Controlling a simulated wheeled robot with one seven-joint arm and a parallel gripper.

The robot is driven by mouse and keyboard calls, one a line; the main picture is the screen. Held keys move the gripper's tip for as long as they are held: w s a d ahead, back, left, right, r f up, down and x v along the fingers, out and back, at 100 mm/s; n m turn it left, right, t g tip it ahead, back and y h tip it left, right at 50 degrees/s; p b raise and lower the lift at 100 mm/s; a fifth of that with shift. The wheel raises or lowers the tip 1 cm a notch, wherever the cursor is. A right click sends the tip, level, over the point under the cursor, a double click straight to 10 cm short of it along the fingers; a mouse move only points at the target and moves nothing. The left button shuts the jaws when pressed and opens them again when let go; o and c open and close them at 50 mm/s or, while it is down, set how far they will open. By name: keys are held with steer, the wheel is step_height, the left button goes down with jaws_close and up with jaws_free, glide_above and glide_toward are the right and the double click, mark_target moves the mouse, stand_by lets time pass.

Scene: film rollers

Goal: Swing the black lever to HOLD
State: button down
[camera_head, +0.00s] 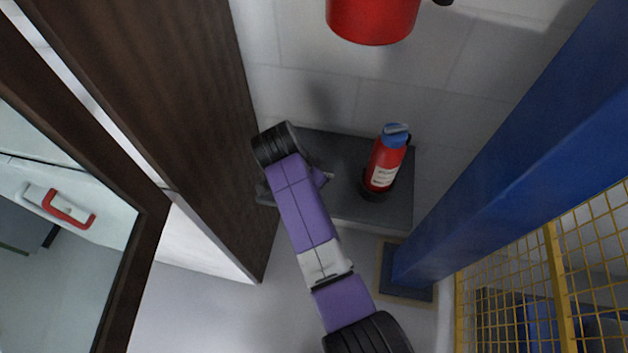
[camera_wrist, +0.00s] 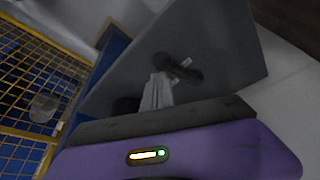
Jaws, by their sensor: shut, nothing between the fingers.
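The black lever (camera_wrist: 180,70) shows in the wrist view as a short dark bar on a grey face (camera_wrist: 225,45), lying slantwise. A small pale mark (camera_wrist: 186,62) shows beside it; no HOLD lettering is readable. My gripper (camera_wrist: 160,78) is shut and empty, its grey fingers pointing at the lever's left end. The fingertips overlap that end in the picture; I cannot tell whether they touch it. In the head view my arm hides most of the gripper, and I cannot make out the lever there.
A red fire extinguisher (camera_head: 384,165) stands on a dark grey box (camera_head: 340,205). A brown wooden panel (camera_head: 170,90) is at left. A blue post (camera_head: 510,150) and yellow mesh (camera_head: 590,270) are at right. Another red object (camera_head: 372,18) is at the top.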

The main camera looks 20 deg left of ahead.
steer(key=shift+w+d+r, duration=0.1)
steer(key=shift+w+d, duration=0.15)
steer(key=shift+d, duration=0.05)
steer(key=shift+w+d+r+p, duration=0.2)
steer(key=shift+w+d+p, duration=0.1)
steer(key=shift+w+d, duration=0.25)
steer(key=shift+w+d+r+p, duration=0.15)
steer(key=shift+w+d+p, duration=0.15)
steer(key=shift+w+d, duration=0.2)
steer(key=a+b+v, duration=0.1)
steer(key=v, duration=0.8)
steer(key=shift+w+r, duration=0.25)
steer(key=shift+r, duration=0.1)
steer(key=shift+a, duration=0.1)
